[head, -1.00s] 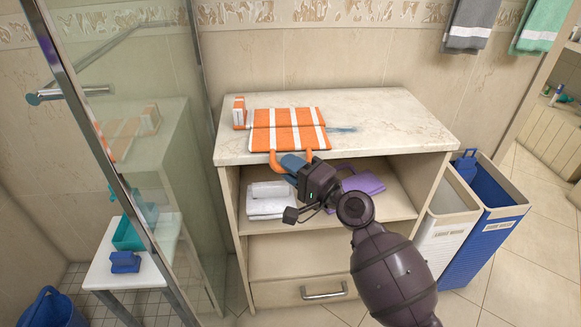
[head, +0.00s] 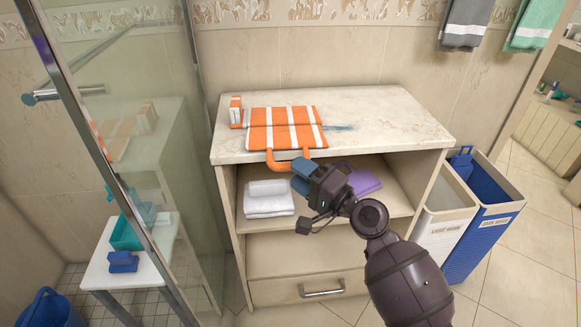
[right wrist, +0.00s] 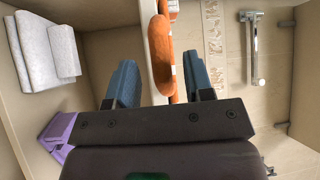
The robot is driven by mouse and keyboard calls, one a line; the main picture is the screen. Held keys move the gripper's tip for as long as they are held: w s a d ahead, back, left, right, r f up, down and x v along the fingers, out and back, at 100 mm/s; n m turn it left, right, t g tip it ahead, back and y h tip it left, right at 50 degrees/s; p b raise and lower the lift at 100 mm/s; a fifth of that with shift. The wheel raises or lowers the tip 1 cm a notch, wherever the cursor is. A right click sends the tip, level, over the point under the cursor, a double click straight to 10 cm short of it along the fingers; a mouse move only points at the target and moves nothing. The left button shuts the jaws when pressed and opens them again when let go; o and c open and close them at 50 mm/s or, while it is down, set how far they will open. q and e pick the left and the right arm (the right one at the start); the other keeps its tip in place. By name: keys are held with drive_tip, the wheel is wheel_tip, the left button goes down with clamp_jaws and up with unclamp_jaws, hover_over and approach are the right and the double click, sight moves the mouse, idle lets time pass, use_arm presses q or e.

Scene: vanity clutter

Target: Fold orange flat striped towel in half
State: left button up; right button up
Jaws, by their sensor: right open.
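The orange towel with white stripes (head: 262,130) lies flat on the cabinet's top, near its front edge, with a line across its middle. An orange loop, like a handle (head: 276,162), sticks out from its front side past the cabinet edge. In the right wrist view the orange loop (right wrist: 161,50) shows between and beyond the fingers. My right gripper (head: 302,176) is just in front of and below the loop, and it also shows in the right wrist view (right wrist: 161,82). Its blue fingers are open, with nothing held. My left gripper is out of view.
A small orange and white box (head: 236,112) stands left of the towel. The cabinet top (head: 390,120) is clear on the right. Below it, a shelf holds white towels (head: 269,204) and purple cloth (head: 364,182). A glass shower panel (head: 165,100) stands left; hampers (head: 485,215) stand right.

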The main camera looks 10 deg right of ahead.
drive_tip(key=v, duration=0.7)
drive_tip(key=shift+s+d+f, duration=0.1)
